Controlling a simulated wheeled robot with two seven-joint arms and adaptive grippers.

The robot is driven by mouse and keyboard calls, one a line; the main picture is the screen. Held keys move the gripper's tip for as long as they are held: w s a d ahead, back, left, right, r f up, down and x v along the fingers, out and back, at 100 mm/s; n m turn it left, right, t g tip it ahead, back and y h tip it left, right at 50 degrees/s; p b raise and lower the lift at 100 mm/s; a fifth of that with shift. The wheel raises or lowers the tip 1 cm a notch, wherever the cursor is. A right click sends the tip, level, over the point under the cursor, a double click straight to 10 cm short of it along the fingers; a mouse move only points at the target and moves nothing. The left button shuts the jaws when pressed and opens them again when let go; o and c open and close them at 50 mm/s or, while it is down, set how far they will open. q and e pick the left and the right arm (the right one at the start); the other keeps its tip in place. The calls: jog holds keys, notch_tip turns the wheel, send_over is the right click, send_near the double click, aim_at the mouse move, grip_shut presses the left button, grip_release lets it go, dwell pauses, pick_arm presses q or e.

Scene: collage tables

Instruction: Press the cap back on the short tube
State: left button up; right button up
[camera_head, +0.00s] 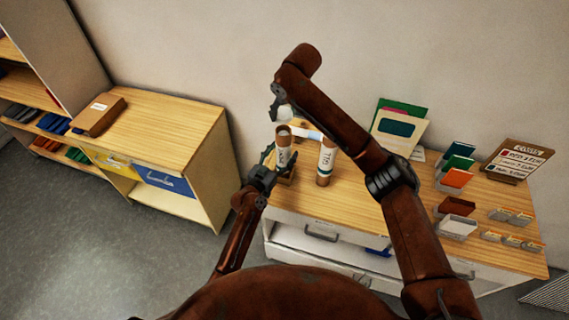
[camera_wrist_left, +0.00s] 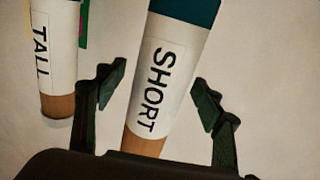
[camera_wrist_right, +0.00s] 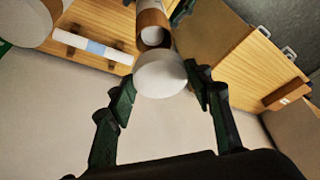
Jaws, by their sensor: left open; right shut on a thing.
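The short tube (camera_head: 283,157), brown with a white label reading SHORT, stands on the right-hand table with its dark open top showing. It also shows in the left wrist view (camera_wrist_left: 160,85), between the fingers of my open left gripper (camera_wrist_left: 160,98), with a gap on each side. In the head view my left gripper (camera_head: 264,172) is at the tube's lower part. My right gripper (camera_head: 279,104) is shut on the white cap (camera_head: 285,113), above the tube. In the right wrist view the cap (camera_wrist_right: 160,74) is close to the tube's open mouth (camera_wrist_right: 153,36), apparently apart from it.
The tall tube (camera_head: 326,162) stands just right of the short one. A white roll with a blue band (camera_head: 306,133) lies behind them. Folders (camera_head: 399,128), card holders (camera_head: 456,207) and a sign (camera_head: 516,160) stand farther right. A low cabinet (camera_head: 160,135) is at left.

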pick_arm(q)
grip_shut()
dwell(0.7)
